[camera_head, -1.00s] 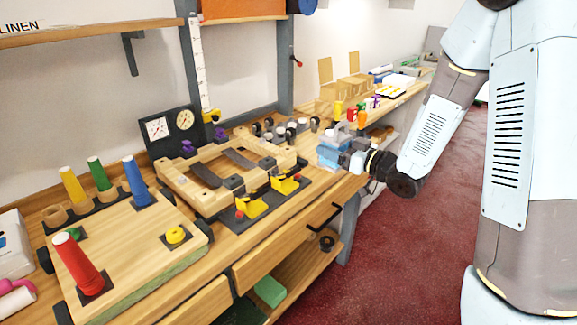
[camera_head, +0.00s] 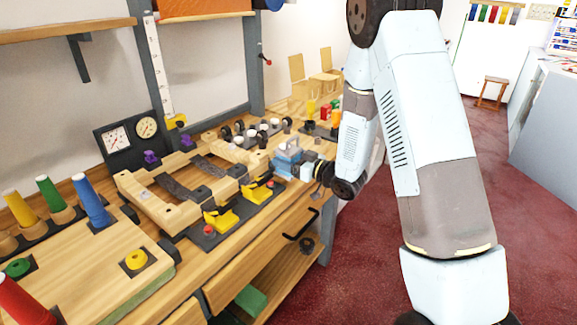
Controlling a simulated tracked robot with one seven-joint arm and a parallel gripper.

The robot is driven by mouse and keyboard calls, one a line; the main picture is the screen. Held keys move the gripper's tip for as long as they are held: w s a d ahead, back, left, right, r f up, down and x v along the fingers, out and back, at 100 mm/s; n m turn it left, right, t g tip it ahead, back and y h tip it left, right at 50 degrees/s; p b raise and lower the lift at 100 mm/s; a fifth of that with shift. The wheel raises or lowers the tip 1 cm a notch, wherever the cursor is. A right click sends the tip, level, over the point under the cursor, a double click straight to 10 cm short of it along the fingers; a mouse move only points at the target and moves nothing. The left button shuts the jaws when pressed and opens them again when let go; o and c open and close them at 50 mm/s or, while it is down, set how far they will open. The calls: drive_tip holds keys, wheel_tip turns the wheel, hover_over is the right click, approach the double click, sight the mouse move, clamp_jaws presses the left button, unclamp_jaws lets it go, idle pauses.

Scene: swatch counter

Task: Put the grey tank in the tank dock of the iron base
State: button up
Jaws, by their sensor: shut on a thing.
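My gripper (camera_head: 309,168) is at the right end of the counter, small and far off in the view. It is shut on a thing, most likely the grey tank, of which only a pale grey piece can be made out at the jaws. A blue and grey object (camera_head: 287,154) is right at the jaws, at the counter's front edge. It looks like the iron base. Its tank dock cannot be made out, and whether the held piece touches it cannot be told.
A wooden frame fixture (camera_head: 158,213) with yellow clamps (camera_head: 221,219) lies left of my gripper. Coloured cones (camera_head: 91,203) stand on the near left. Wheeled pieces (camera_head: 262,132) and cardboard boxes (camera_head: 324,84) are behind.

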drive_tip(key=shift+w+f, duration=0.25)
drive_tip(key=shift+f, duration=1.5)
drive_tip(key=shift+f, duration=0.15)
drive_tip(key=o, duration=1.2)
drive_tip(key=shift+o, duration=0.2)
drive_tip(key=v, duration=1.2)
